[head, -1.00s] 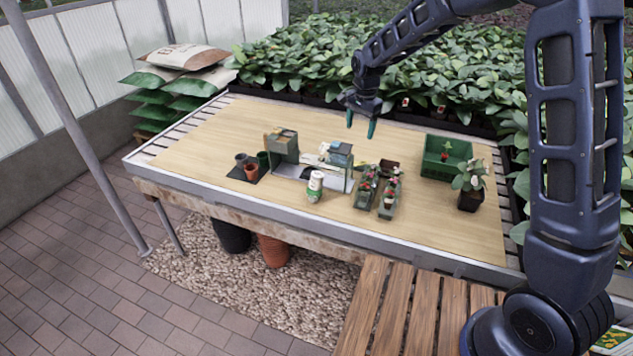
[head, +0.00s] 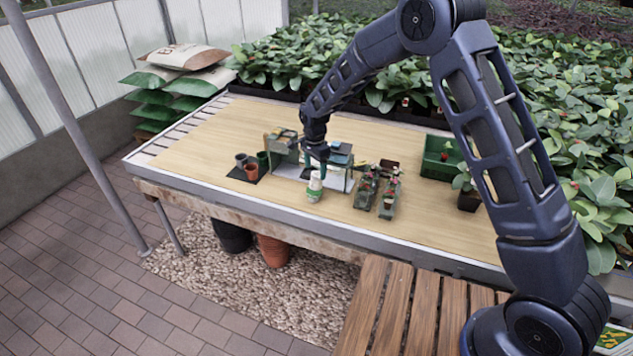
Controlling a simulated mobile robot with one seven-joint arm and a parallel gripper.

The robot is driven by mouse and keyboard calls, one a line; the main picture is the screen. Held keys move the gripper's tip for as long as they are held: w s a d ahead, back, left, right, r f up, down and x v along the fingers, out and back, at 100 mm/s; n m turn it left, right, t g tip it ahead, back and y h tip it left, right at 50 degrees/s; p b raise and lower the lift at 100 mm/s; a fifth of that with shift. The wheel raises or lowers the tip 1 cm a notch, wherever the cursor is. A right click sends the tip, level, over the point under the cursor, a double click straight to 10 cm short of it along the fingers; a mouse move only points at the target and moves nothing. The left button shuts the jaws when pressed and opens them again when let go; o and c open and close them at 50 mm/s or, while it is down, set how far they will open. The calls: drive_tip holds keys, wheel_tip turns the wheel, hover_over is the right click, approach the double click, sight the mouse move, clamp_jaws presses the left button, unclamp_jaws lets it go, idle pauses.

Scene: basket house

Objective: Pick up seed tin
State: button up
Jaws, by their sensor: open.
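The seed tin, seemingly the small white and green can (head: 314,190), stands on the tabletop near its front edge, in front of a low grey stand. The fingers hide part of the tin's upper end. I cannot tell whether they touch it or are just above or behind it.
The grey stand (head: 285,171) with boxes on it is close behind the tin. Small pots (head: 250,173) stand to its left. Two narrow green trays (head: 389,198) are to the right, then a green crate (head: 437,168) and a potted plant (head: 468,200). The table's left side is clear.

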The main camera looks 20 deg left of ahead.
sight(313, 176)
drive_tip(key=shift+s+d+f, duration=0.1)
drive_tip(key=shift+d+f, duration=0.05)
drive_tip(key=shift+f, duration=1.4)
drive_tip(key=shift+d+f, duration=0.15)
drive_tip(key=shift+f, duration=1.4)
drive_tip(key=c, duration=1.1)
drive_tip(key=shift+c, duration=0.2)
drive_tip(key=shift+r, duration=0.15)
wheel_tip(313, 176, up, 20)
drive_tip(key=s+n+t, duration=0.1)
drive_tip(key=n+t, duration=0.1)
drive_tip(key=n, duration=0.2)
drive_tip(key=shift+t, duration=0.3)
drive_tip(key=s+x, duration=0.1)
drive_tip(key=x, duration=0.5)
drive_tip(key=s+x, duration=0.2)
drive_tip(key=x, duration=0.5)
drive_tip(key=s+a+f+x, duration=0.1)
drive_tip(key=x, duration=0.5)
drive_tip(key=shift+s+f, duration=0.2)
